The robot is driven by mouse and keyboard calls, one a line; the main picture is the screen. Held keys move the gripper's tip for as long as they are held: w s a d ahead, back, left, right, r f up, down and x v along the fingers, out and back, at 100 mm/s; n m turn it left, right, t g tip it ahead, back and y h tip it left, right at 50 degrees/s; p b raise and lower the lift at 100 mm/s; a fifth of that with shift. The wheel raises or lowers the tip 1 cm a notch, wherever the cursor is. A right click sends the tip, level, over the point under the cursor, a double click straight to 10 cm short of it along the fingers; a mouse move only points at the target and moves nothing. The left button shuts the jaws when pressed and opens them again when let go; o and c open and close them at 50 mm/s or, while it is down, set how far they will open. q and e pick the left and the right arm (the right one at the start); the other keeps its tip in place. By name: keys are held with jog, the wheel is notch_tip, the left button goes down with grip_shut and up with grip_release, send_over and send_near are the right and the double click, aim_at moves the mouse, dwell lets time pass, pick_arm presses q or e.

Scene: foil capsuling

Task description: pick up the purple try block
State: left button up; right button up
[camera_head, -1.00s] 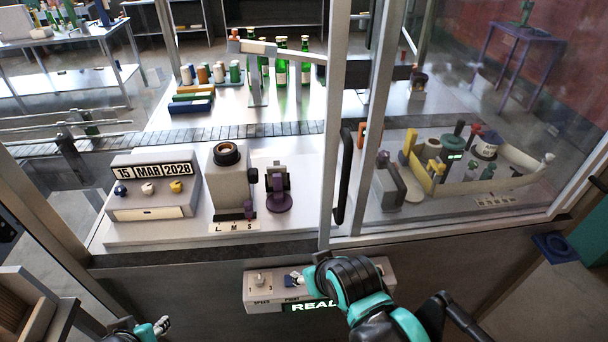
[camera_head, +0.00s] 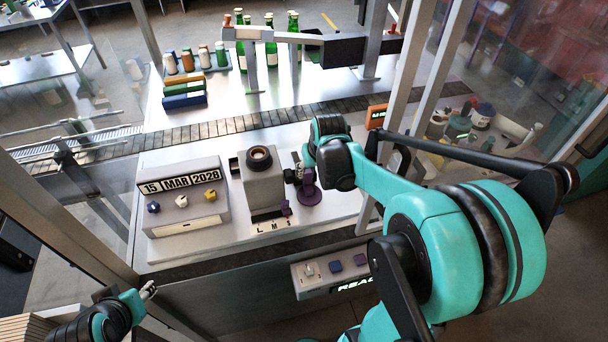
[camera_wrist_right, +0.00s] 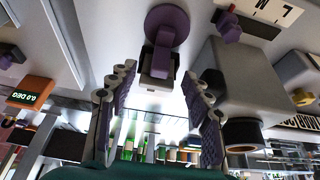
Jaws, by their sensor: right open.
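A purple piece with a round base (camera_head: 309,194) stands on the white worktop, right of a grey box (camera_head: 262,181). In the right wrist view its purple disc (camera_wrist_right: 167,24) and upright purple part (camera_wrist_right: 162,62) lie ahead of the fingers, roughly centred. I cannot tell which is the try block. My right gripper (camera_head: 300,172) is open and empty, its fingers (camera_wrist_right: 160,98) apart. My left gripper (camera_head: 148,291) is at lower left, its jaws unclear.
A date stand (camera_head: 184,200) with small knobs is on the left. A conveyor (camera_head: 230,126) runs behind, with green bottles (camera_head: 270,48) beyond. The enclosure's door frame and handle are close to my right arm. A control panel (camera_head: 335,268) is in front.

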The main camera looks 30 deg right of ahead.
aim_at(308, 182)
jog(key=b+x, duration=0.1)
jog(key=x, duration=0.4)
jog(key=shift+w+f, duration=0.15)
jog(key=shift+f, duration=0.25)
jog(key=b+x, duration=0.1)
jog(key=x, duration=0.4)
jog(key=shift+w+a+f+b, duration=0.1)
jog(key=shift+a+f+b, duration=0.05)
jog(key=shift+b, duration=0.2)
jog(key=shift+c, duration=0.6)
grip_shut()
